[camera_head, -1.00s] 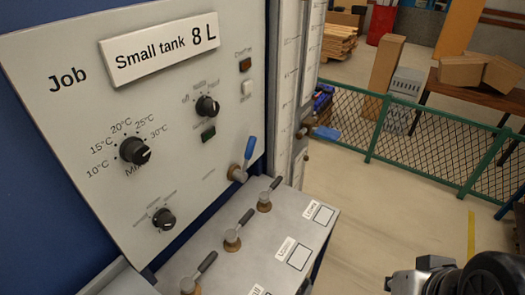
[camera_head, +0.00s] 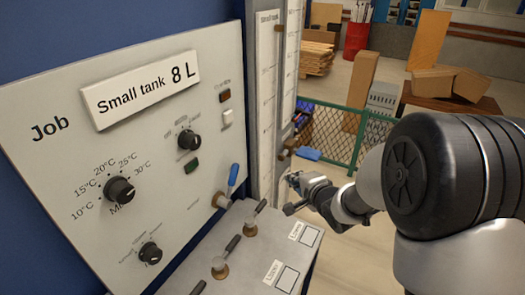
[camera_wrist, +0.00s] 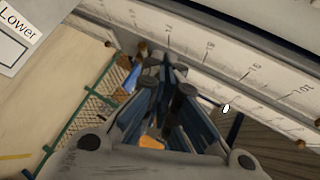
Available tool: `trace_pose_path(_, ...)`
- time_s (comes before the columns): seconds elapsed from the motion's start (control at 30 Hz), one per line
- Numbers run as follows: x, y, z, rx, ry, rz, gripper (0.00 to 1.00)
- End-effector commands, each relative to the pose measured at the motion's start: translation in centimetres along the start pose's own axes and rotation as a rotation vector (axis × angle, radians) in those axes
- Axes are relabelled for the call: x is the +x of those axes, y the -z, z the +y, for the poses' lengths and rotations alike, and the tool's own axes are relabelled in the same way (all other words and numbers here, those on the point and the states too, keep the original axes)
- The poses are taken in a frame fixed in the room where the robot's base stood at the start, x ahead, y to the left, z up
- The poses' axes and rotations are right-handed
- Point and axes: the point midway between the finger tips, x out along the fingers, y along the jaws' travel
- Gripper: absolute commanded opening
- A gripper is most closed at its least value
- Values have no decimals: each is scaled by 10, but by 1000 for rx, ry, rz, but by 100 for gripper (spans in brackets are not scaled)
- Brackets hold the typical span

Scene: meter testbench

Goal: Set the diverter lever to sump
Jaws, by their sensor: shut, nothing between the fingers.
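Two blue-handled levers show in the head view, and I cannot read which is the diverter. One blue lever (camera_head: 232,178) stands almost upright on a brass fitting at the panel's lower right. The other blue lever (camera_head: 308,154) sticks out sideways to the right from a brass fitting at the scale column's foot. My gripper (camera_head: 295,195) is shut and empty, in front of and below that second lever, apart from it in the picture. In the wrist view my gripper (camera_wrist: 168,82) covers the middle, and a blue handle (camera_wrist: 134,77) shows partly behind its fingers.
The white panel (camera_head: 55,165) carries black knobs and a "Small tank 8 L" sign (camera_head: 140,90). Black-handled valves (camera_head: 250,228) stand on the grey bench top to the left of my gripper. The tall scale column (camera_head: 266,120) is close by. A green fence (camera_head: 370,135) stands behind.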

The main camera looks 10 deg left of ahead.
Motion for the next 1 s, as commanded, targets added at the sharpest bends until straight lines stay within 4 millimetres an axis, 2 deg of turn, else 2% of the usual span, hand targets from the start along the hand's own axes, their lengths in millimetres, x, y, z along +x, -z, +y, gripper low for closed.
trace_pose_path(0.03, 16, -14, 10, 75, 22, -51, 0)
trace_pose_path(0.1, 30, -32, 17, 180, 62, -118, 0)
trace_pose_path(0.2, 44, -52, 26, 304, 98, -200, 0)
trace_pose_path(0.33, 51, -68, 34, 403, 120, -268, 0)
trace_pose_path(0.8, 54, -74, 35, 439, 129, -292, 0)
trace_pose_path(1.0, 76, -80, 31, 436, 130, -294, 0)
